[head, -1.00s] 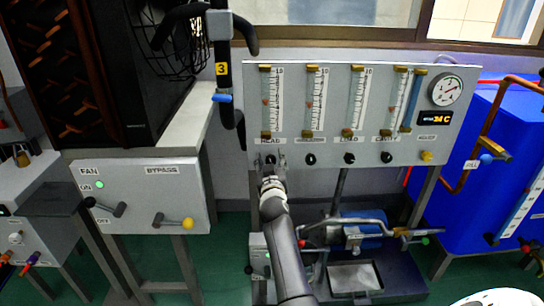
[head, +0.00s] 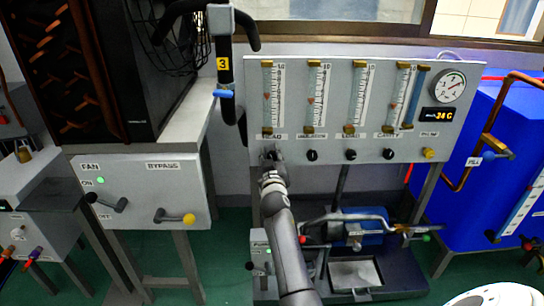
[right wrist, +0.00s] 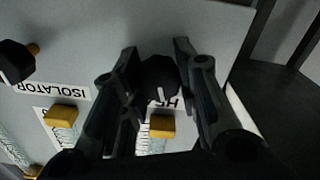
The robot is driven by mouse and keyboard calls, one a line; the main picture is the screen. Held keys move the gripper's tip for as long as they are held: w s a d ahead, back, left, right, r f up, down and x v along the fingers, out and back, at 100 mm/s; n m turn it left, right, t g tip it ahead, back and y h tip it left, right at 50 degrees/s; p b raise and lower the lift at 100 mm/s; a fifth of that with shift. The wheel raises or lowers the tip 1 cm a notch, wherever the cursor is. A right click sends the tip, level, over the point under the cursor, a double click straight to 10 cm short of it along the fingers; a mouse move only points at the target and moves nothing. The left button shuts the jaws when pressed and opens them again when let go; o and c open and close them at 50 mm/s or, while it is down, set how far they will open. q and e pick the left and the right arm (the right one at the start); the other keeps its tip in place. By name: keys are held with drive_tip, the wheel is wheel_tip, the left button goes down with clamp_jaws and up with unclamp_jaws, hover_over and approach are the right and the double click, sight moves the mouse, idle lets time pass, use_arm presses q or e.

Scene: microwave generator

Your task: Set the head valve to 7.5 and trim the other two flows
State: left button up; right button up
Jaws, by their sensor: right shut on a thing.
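The grey flow panel (head: 470,115) carries upright flow tubes in a row. The head flow tube (head: 267,95) is leftmost, with a small reddish float about mid-height; its exact reading is too small to tell. My right gripper (head: 272,158) is at the head valve knob below it. The right wrist view shows its fingers on either side of the black head valve knob (right wrist: 160,78), shut on it. The white mark on the knob shows. The isolator knob (head: 312,155), load knob (head: 350,155) and cavity knob (head: 388,154) are uncovered. My left gripper is out of view.
A round gauge (head: 450,88) and an orange digital readout (head: 440,115) sit at the panel's right. A fan and bypass box (head: 140,190) stands left, a blue tank (head: 465,190) right. Pipework with a blue body (head: 362,228) lies below the panel.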

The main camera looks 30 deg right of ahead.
drive_tip(key=n, duration=0.3)
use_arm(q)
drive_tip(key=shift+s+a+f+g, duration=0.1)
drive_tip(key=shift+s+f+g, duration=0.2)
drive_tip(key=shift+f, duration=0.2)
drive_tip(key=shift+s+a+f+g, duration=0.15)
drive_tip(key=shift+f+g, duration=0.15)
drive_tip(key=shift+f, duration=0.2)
use_arm(e)
drive_tip(key=shift+n, duration=0.7)
drive_tip(key=o, duration=1)
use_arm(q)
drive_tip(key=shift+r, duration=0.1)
use_arm(e)
drive_tip(key=shift+a, duration=0.1)
drive_tip(key=v, duration=1.2)
